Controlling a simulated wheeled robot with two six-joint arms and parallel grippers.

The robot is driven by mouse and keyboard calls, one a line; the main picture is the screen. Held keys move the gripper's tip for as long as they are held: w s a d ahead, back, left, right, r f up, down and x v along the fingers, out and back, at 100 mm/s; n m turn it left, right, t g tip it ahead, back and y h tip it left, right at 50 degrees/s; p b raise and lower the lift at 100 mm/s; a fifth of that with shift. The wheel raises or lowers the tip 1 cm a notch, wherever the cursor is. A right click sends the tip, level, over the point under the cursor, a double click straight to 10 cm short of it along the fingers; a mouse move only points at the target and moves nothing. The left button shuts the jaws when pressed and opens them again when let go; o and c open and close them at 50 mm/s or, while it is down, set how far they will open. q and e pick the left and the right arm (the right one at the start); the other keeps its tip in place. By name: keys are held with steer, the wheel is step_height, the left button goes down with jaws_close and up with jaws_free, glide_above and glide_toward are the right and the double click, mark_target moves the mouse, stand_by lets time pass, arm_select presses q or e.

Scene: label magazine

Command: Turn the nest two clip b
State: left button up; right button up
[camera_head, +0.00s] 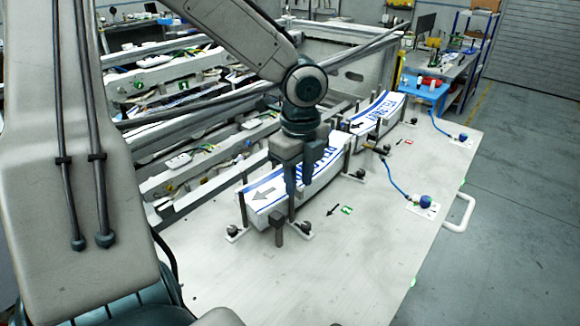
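My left gripper (299,187) points down over the nearer nest, in front of its stack of blue-and-white labels (264,197). Its two fingers show a small gap with nothing seen between them. It hides part of the stack. Dark round clip knobs stand at this nest's near left corner (232,230), near right corner (306,229) and far right side (360,173). A farther nest holds a second label stack (378,113), with a knob (413,121) at its right. I cannot read which nest is two or which clip is b. My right gripper is out of view.
A small green marker (346,210) and a red one (408,142) lie on the white table (330,275). Blue hoses run to fittings (425,201) at the right. Metal rails (180,125) stand behind the nests. The table's front is clear.

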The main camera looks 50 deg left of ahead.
arm_select(q)
steer(key=shift+s+d+f, duration=0.1)
steer(key=shift+f, duration=0.75)
steer(key=shift+c, duration=0.2)
jaws_close()
